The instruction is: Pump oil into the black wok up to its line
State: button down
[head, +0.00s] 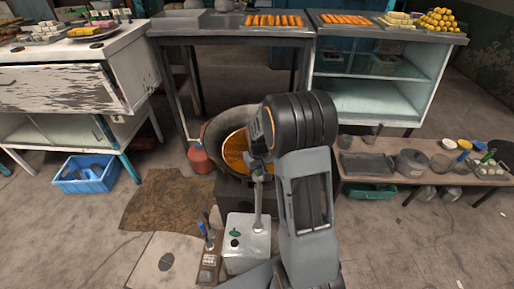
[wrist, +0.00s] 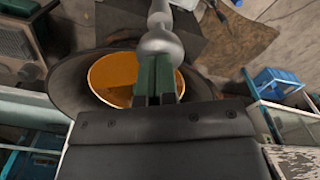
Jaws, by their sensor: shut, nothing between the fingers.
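The black wok (head: 212,135) sits in the middle of the head view, partly hidden by my arm. Orange oil (head: 234,150) lies in it; I cannot make out a line. In the wrist view the wok (wrist: 68,80) and the oil (wrist: 108,72) show behind my gripper (wrist: 154,90). Its green fingers are shut and empty, close over the silver pump (wrist: 160,42); I cannot tell whether they touch it. In the head view the pump's stem (head: 258,202) rises from a white container (head: 245,246) in front of the wok.
A red canister (head: 200,159) stands left of the wok. Bottles in a wooden holder (head: 208,262) stand left of the white container. A low bench (head: 430,172) with pots is at right, and a blue crate (head: 86,174) at left. Tables with food stand behind.

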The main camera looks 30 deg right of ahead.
jog(key=shift+r+p, duration=2.1)
jog(key=shift+r, duration=1.05)
jog(key=shift+r, duration=0.15)
notch_tip(320, 180, up, 5)
jog(key=p, duration=0.3)
jog(key=shift+p, duration=0.35)
jog(key=s+a+r+t, duration=0.2)
jog(key=s+a+r, duration=0.2)
jog(key=s+r, duration=0.3)
jog(key=s+a+r+t, duration=0.2)
jog(key=s+a+r, duration=0.3)
jog(key=s+r, duration=0.2)
jog(key=shift+s+a+r, duration=0.2)
jog(key=shift+s+a, duration=0.05)
jog(key=shift+s, duration=0.8)
